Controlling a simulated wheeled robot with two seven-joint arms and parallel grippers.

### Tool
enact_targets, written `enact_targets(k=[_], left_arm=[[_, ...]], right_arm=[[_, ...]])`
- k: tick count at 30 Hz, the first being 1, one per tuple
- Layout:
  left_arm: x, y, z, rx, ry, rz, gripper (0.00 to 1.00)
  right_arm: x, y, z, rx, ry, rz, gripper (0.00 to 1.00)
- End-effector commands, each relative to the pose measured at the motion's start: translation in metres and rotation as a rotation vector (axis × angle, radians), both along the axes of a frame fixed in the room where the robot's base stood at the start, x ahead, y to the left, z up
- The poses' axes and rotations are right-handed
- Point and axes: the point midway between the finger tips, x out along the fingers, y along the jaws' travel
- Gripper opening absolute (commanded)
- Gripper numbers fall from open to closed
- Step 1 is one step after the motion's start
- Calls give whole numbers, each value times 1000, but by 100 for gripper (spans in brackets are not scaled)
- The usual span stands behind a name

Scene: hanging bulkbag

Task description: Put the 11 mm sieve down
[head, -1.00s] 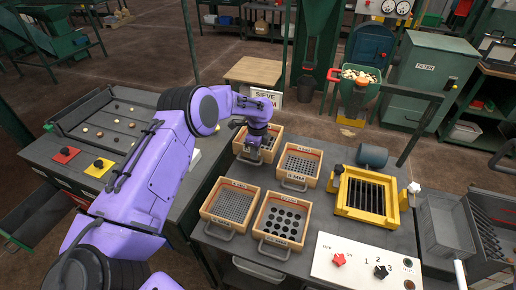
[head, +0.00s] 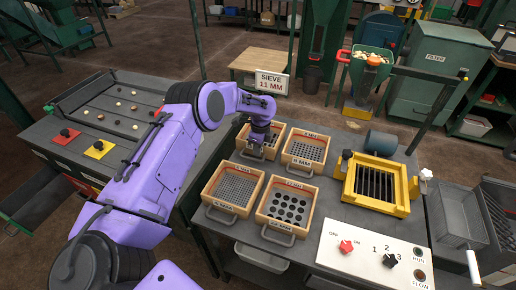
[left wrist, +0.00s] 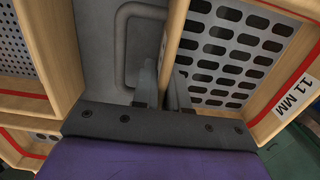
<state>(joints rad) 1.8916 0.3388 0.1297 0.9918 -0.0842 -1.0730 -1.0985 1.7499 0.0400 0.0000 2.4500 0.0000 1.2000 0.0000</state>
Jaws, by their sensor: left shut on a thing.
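The 11 mm sieve (head: 279,136) is a wooden frame with a perforated grey plate, in the back-left place of the sieve group in the head view. In the left wrist view its oblong holes and the "11 MM" label (left wrist: 293,92) show. My left gripper (head: 257,148) reaches down over it. Its fingers (left wrist: 163,80) are shut on the sieve's wooden side wall, one on each side of it. My arm hides part of the frame, and I cannot tell whether its underside touches the grey bench. My right gripper is not in view.
A sieve with round holes (head: 303,150) stands close to the right. The 4 mm sieve (head: 232,188) and a large-holed sieve (head: 284,209) stand in front. A yellow frame (head: 376,207) is farther right. A "SIEVE 11 MM" sign (head: 271,82) stands behind.

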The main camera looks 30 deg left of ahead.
Motion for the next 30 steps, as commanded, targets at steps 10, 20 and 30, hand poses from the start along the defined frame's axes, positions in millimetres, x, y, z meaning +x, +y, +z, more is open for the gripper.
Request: enact_targets(k=[10,20,30], left_arm=[[1,0,-5,0,-1,0,0],[1,0,-11,0,-1,0,16],[0,0,-11,0,1,-1,43]], right_arm=[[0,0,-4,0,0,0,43],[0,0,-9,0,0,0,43],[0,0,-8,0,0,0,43]])
